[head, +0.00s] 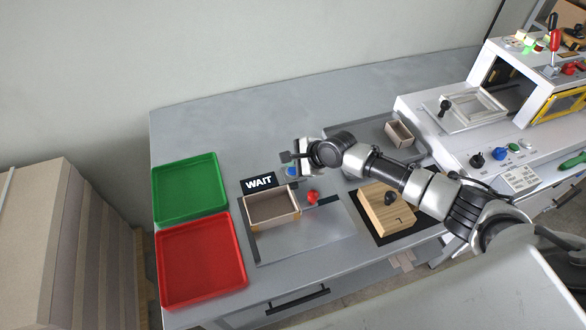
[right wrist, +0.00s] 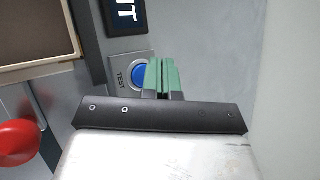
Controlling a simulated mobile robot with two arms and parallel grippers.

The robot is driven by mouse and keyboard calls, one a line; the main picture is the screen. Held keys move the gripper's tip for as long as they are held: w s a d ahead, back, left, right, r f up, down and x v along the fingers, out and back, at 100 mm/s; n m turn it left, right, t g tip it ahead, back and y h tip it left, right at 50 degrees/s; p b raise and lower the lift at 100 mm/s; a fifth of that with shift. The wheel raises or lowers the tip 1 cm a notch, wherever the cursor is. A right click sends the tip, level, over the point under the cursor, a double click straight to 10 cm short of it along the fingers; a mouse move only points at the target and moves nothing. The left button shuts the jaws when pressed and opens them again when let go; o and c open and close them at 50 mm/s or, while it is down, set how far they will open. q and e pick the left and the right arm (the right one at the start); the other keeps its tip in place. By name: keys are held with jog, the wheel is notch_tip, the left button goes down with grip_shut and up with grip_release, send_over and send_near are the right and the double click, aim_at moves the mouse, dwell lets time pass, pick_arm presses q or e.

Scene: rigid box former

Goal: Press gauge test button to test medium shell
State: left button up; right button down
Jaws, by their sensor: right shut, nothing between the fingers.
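The blue test button (head: 292,172) sits on the gauge, just right of the sign reading "WAIT" (head: 258,181). In the right wrist view the button (right wrist: 138,77) shows beside a "TEST" label. My right gripper (head: 288,157) is shut and empty, above and close to the button. Its green fingertips (right wrist: 164,78) cover the button's right edge in the wrist view; I cannot tell whether they touch it. An open cardboard shell (head: 273,222), apparently the medium one, sits in the gauge in front of the sign. My left gripper is not in view.
A red knob (head: 312,197) stands right of the shell. A green tray (head: 186,217) and a red tray (head: 241,281) lie at left. A wooden block (head: 377,210) with a black knob is at right. A smaller shell (head: 400,140) sits on a grey tray behind my arm.

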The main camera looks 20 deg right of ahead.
aim_at(293, 171)
jog(key=shift+f, duration=0.1)
dwell(0.7)
jog(key=shift+f, duration=0.35)
jog(key=shift+f, duration=0.45)
dwell(0.8)
jog(key=shift+r+p, duration=0.85)
jog(key=shift+p, duration=0.2)
notch_tip(293, 171, up, 5)
jog(key=p, duration=0.6)
